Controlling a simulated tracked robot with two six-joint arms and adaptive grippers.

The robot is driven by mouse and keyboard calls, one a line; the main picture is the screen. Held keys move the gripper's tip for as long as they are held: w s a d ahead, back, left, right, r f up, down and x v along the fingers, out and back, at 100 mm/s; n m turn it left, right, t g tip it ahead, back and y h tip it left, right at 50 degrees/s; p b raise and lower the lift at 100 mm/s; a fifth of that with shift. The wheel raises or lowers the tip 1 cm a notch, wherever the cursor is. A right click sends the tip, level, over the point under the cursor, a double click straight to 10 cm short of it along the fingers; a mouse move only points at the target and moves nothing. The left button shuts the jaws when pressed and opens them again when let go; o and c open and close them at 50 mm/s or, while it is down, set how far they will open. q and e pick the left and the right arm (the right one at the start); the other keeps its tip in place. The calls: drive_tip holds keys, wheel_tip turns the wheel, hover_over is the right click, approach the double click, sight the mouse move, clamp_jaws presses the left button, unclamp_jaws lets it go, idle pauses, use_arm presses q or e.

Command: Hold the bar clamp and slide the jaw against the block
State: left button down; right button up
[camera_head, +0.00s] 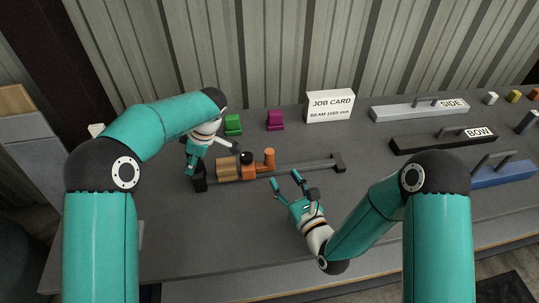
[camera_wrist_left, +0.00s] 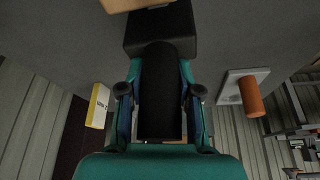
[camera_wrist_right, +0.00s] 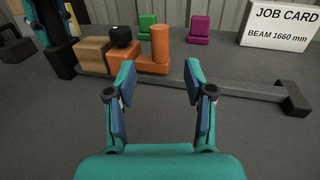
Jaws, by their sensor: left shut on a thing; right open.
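The bar clamp lies on the grey table, with its dark bar (camera_head: 310,166) running left to right. A tan wooden block (camera_head: 228,168) sits beside the black fixed jaw (camera_head: 200,182) at the left end. The orange sliding jaw (camera_head: 249,172), with a black knob and an orange post (camera_head: 269,158), stands at the block's right side; any small gap is unclear. My left gripper (camera_head: 191,160) is shut on the clamp's black upright handle, which fills the left wrist view (camera_wrist_left: 160,90). My right gripper (camera_wrist_right: 158,80) is open and empty, in front of the bar and right of the sliding jaw.
A green piece (camera_head: 233,124), a magenta piece (camera_head: 275,120) and a job card (camera_head: 330,106) stand behind the clamp. Handled bars labelled SIDE (camera_head: 420,110) and BOW (camera_head: 440,139), plus a blue one (camera_head: 503,174), lie at right. The table front is clear.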

sight(272, 159)
drive_tip(key=x, duration=1)
drive_tip(key=shift+w+a, duration=0.1)
drive_tip(key=shift+w, duration=0.05)
clamp_jaws()
drive_tip(key=a, duration=0.2)
drive_tip(key=s+a, duration=0.1)
drive_tip(key=a, duration=0.2)
unclamp_jaws()
drive_tip(key=shift+d, duration=0.1)
